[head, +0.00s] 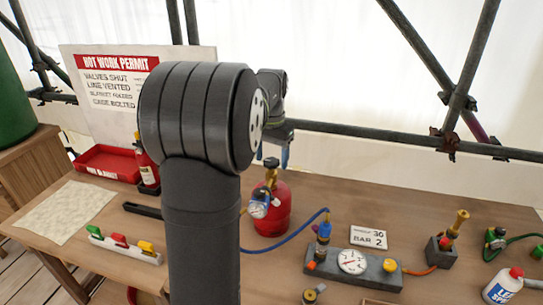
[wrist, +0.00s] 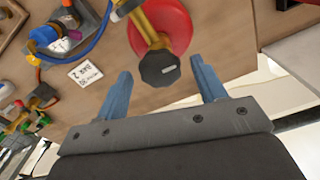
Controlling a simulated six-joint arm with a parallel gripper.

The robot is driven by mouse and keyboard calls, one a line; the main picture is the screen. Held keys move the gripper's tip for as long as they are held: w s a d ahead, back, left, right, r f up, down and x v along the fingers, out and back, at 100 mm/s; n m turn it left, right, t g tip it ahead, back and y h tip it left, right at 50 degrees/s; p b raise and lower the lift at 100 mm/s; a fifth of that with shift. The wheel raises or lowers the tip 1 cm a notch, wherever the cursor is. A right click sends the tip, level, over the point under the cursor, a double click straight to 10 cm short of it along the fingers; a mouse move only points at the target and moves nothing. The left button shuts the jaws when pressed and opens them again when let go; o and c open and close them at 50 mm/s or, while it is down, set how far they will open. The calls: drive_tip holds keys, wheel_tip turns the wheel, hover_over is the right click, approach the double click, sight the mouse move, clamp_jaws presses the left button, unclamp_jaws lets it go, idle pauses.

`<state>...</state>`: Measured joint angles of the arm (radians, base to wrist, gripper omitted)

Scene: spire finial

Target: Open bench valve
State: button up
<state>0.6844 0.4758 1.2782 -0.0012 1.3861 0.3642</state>
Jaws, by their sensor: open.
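A red gas cylinder (head: 270,213) stands upright on the bench (head: 330,230), with a gauge (head: 258,206) and a dark valve knob (head: 271,163) on top. In the wrist view the black faceted knob (wrist: 159,67) sits on a brass stem above the red cylinder (wrist: 173,25). My gripper (wrist: 161,72) is open, its blue fingers either side of the knob's near part, with gaps. In the head view my gripper (head: 285,155) is partly hidden behind my arm, just above the knob. A grey block (head: 340,272) with a dial and blue fitting stands to the right.
A blue hose (head: 295,225) runs from the cylinder towards the grey block. A label card (head: 369,237) lies behind the block. A brass torch piece (head: 455,225) and white bottle (head: 502,287) stand at right. A permit board (head: 110,62) and red tray (head: 108,160) are at left.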

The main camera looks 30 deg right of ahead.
drive_tip(key=c, duration=1)
drive_tip(key=n, duration=0.6)
drive_tip(key=shift+n, duration=0.3)
drive_tip(key=n, duration=0.5)
drive_tip(key=shift+n, duration=0.4)
